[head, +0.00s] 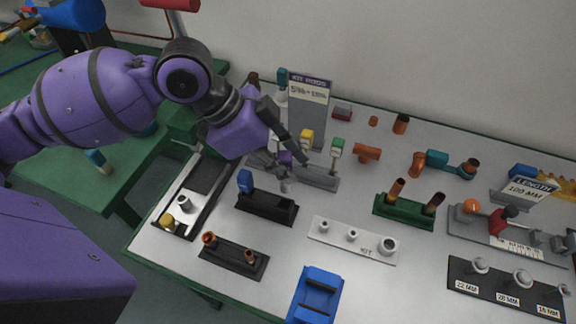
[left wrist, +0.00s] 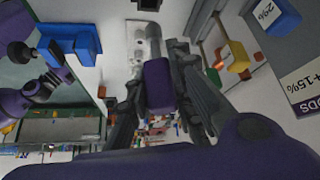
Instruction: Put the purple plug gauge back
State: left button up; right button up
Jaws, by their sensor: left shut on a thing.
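The purple plug gauge (left wrist: 158,85) is between the fingers of my left gripper (head: 286,168). In the left wrist view its purple handle lies between the fingers and its grey cylindrical end (left wrist: 153,42) points away from the hand. In the head view the gauge hangs above the table, its grey end (head: 286,187) downward and its handle partly hidden by the fingers. A grey stand (head: 319,181) with yellow and green-topped pieces is just right and behind. My right gripper is not seen.
A white block (head: 350,241) with three pegs is in front right of the gripper. A dark stand with copper pins (head: 234,256) and a blue fixture (head: 316,296) are nearer. A tall sign (head: 309,108) stands behind. A green stand (head: 404,210) is to the right.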

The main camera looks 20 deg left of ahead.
aim_at(283, 183)
pick_arm(q)
jog(key=shift+s+a, duration=0.2)
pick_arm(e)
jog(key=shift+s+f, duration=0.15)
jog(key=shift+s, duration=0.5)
pick_arm(q)
jog(key=shift+r+p, duration=0.15)
jog(key=shift+p, duration=0.3)
notch_tip(283, 183, down, 4)
jog(key=shift+r+b, duration=0.1)
jog(key=shift+b, duration=0.35)
jog(key=shift+f, duration=0.5)
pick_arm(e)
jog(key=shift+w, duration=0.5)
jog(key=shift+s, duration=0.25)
